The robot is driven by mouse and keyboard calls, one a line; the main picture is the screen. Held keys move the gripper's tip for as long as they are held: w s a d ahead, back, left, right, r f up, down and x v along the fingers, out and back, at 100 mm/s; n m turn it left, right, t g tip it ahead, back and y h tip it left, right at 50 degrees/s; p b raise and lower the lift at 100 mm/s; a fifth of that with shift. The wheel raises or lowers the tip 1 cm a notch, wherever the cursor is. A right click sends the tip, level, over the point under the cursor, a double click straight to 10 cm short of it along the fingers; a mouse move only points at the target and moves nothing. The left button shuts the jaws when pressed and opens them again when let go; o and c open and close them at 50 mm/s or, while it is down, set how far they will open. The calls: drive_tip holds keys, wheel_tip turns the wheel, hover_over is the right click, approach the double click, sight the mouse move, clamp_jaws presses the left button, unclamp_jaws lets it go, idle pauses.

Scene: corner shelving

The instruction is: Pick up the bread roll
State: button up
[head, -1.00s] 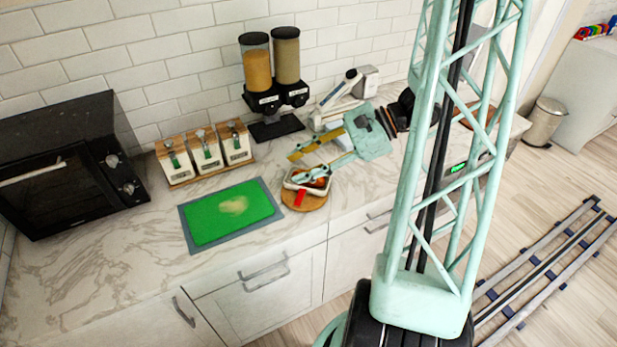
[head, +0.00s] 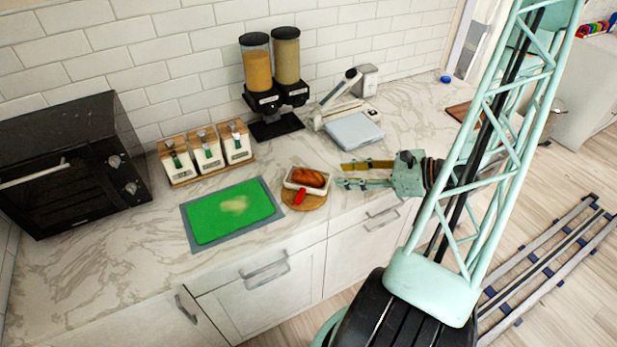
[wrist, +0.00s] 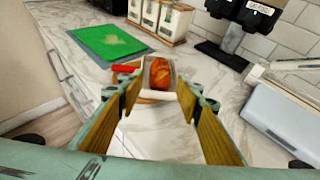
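The bread roll (head: 308,178) is brown and lies in a small white dish (head: 291,184) on a round wooden board (head: 312,204). My gripper (head: 340,175) is open and empty, just to the right of the dish, with its fingers pointing left toward it. In the wrist view the roll (wrist: 160,73) shows ahead, between and beyond the two fingers of my gripper (wrist: 160,95). The fingers appear apart from the dish.
A red-handled item (head: 299,197) lies at the dish's front. A green cutting board (head: 230,213) is to the left. Canisters (head: 207,152), two dispensers (head: 272,75) and a pale blue scale (head: 354,131) stand behind. Bare counter surrounds the board.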

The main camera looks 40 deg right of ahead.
sight(317, 177)
drive_tip(key=shift+s+d+f, duration=0.1)
drive_tip(key=shift+w, duration=0.2)
drive_tip(key=shift+x, duration=3.75)
drive_tip(key=shift+w+f, duration=0.3)
drive_tip(key=shift+p+x, duration=0.65)
drive_tip(key=shift+x, duration=1.65)
drive_tip(key=shift+w+a+f, duration=0.1)
drive_tip(key=shift+a+f, duration=0.15)
drive_tip(key=shift+f, duration=0.05)
drive_tip(key=shift+f, duration=0.1)
drive_tip(key=c, duration=0.5)
